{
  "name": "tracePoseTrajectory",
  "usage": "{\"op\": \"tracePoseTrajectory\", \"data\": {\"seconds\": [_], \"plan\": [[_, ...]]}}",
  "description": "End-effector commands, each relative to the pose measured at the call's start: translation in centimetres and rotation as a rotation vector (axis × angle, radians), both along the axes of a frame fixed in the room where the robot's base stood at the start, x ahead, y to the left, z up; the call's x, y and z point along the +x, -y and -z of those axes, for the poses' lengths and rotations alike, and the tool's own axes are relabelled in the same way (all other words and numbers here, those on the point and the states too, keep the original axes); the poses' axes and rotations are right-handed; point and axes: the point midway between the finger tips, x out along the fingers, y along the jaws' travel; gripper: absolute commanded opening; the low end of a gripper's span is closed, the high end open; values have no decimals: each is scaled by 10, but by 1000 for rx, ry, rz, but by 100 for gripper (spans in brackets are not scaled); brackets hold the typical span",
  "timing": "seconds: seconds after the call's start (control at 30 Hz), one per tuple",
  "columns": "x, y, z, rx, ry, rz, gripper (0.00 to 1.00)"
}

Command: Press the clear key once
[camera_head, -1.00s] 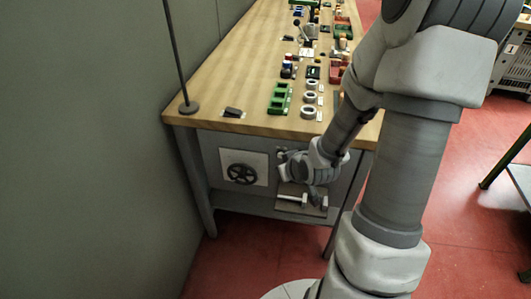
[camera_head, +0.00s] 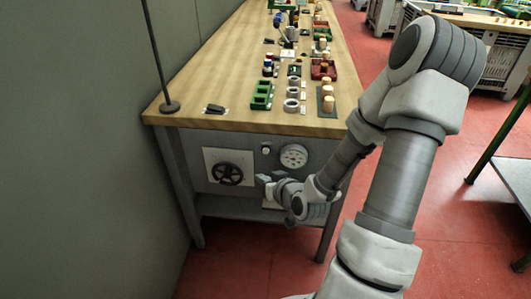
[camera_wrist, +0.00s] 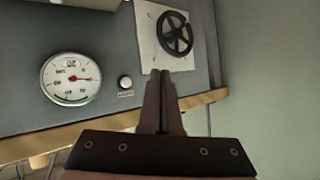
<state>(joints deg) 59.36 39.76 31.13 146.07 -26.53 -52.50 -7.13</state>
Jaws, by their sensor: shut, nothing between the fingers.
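A small round white button (camera_head: 265,151) sits on the grey front panel of the bench, between a dial gauge (camera_head: 293,156) and a black handwheel (camera_head: 228,174). In the wrist view the button (camera_wrist: 125,82) shows left of my fingers with a small label beside it, too small to read. I cannot tell whether this is the clear key. My gripper (camera_wrist: 164,76) is shut and empty, its fingertips together in front of the panel, between button and handwheel in the picture. In the head view my gripper (camera_head: 264,179) is below the button, apart from it.
The wooden bench top (camera_head: 200,100) carries a green rack (camera_head: 262,95), white rings (camera_head: 291,105), cork stoppers (camera_head: 328,104) and a small dark block (camera_head: 214,108). A thin pole (camera_head: 170,106) stands at its left corner.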

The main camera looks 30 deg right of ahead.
Motion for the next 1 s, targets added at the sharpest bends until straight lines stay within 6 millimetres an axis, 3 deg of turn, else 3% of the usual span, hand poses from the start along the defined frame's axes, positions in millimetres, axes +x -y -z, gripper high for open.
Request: {"op": "tracePoseTrajectory", "data": {"seconds": [0.6,1.0], "plan": [[62,42,0,0,0,0,0],[70,47,0,-1,-2,-1,0]]}}
